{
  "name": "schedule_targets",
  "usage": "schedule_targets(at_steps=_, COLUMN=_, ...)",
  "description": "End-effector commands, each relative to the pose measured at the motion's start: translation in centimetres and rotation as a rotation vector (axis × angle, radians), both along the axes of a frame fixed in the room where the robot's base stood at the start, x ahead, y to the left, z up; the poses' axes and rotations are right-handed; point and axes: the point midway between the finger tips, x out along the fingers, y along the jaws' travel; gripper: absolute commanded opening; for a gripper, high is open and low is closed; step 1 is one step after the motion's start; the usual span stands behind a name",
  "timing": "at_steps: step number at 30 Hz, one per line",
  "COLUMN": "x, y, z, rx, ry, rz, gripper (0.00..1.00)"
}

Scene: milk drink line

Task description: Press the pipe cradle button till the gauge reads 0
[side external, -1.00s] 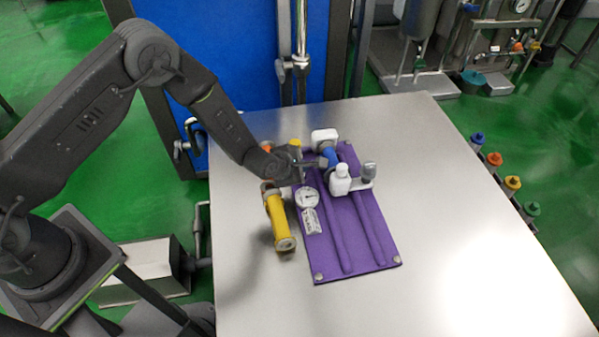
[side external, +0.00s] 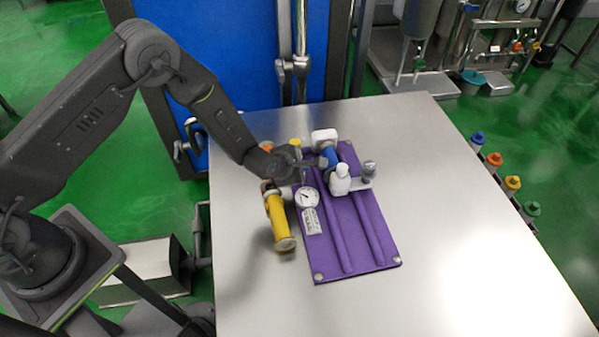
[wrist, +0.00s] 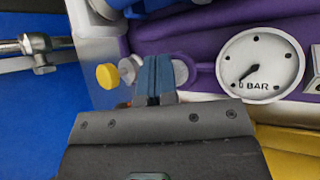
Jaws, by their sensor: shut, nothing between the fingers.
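The purple pipe cradle (side external: 340,235) lies on the steel table and shows in the wrist view (wrist: 190,35). Its round white gauge (wrist: 260,62) has a black needle pointing lower left, at or very near the 0 mark beside "BAR". The gauge is also in the side view (side external: 307,197). My gripper (wrist: 155,78) is shut and empty, its blue-grey fingertips in front of a grey round part (wrist: 181,72) on the cradle, left of the gauge. The fingers hide part of it; I cannot tell whether they touch or press it. A small yellow knob (wrist: 107,76) stands left of the fingertips.
A yellow cylinder (side external: 279,220) is close beside the cradle's left edge. A white bottle-shaped part (side external: 340,180), a blue pipe part (side external: 329,157) and a grey knob (side external: 369,170) stand at the cradle's far end. The steel table (side external: 470,230) is clear to the right.

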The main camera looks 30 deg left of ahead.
Motion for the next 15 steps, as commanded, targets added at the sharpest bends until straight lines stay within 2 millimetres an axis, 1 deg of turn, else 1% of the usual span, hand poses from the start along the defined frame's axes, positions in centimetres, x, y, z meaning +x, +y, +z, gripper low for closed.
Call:
schedule_targets(at_steps=6, x=-0.05, y=0.02, z=1.06, rx=0.0, ry=0.0, rz=0.0, gripper=0.0)
schedule_targets(at_steps=15, x=-0.04, y=0.01, z=1.16, rx=0.0, ry=0.0, rz=0.0, gripper=0.0)
